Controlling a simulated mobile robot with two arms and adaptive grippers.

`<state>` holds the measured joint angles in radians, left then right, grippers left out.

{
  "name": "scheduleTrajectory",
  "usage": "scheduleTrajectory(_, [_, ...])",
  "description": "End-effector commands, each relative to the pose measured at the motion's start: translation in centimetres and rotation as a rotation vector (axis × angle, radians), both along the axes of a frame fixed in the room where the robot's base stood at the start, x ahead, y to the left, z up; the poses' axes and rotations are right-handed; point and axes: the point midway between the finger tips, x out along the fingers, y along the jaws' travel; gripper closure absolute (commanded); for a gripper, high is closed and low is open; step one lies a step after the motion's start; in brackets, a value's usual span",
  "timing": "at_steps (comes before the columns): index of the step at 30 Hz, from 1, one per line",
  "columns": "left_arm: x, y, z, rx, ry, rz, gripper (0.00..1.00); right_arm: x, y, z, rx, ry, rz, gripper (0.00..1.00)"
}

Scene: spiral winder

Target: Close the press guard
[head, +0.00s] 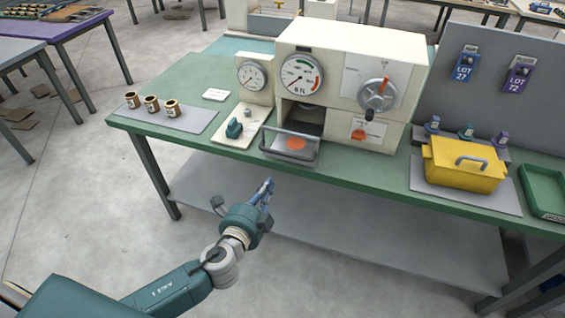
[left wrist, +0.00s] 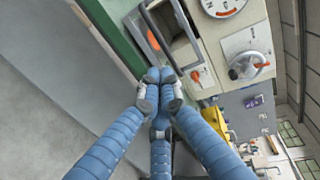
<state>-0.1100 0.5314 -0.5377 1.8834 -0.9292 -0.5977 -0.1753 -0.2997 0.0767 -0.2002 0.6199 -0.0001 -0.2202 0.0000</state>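The press guard (head: 290,146) is a grey-framed panel with a bar and an orange mark. It sits low at the front of the cream press (head: 345,95), and the dark opening above it is uncovered. In the left wrist view the guard (left wrist: 156,38) is just beyond the fingertips. My left gripper (head: 268,186) is in front of the bench edge, below and left of the guard, apart from it. In the left wrist view its blue fingers (left wrist: 159,76) meet at the tips with nothing between them. My right gripper is in neither view.
The green bench (head: 190,85) carries small brass cups (head: 151,104) on a grey mat, a round gauge (head: 252,76) and a small green part (head: 234,128) left of the guard. A yellow box (head: 463,165) stands to the right. The floor before the bench is clear.

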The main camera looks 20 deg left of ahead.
Motion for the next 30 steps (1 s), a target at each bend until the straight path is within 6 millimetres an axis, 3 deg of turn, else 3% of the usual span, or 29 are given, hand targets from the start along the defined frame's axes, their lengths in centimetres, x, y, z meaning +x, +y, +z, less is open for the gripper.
scheduleTrajectory(5, [3.7,-0.1,-0.3,0.000,-0.002,0.001,1.00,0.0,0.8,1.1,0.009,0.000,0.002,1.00])
scheduleTrajectory(15, [10.2,-0.3,-1.9,-0.002,0.001,0.001,1.00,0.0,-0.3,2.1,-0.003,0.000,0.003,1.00])
scheduleTrajectory(21, [11.9,-0.4,-2.4,-0.003,0.002,0.001,1.00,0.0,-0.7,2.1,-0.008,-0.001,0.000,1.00])
scheduleTrajectory(30, [12.2,-0.4,-2.6,-0.003,0.002,0.000,1.00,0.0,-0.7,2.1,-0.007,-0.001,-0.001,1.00])
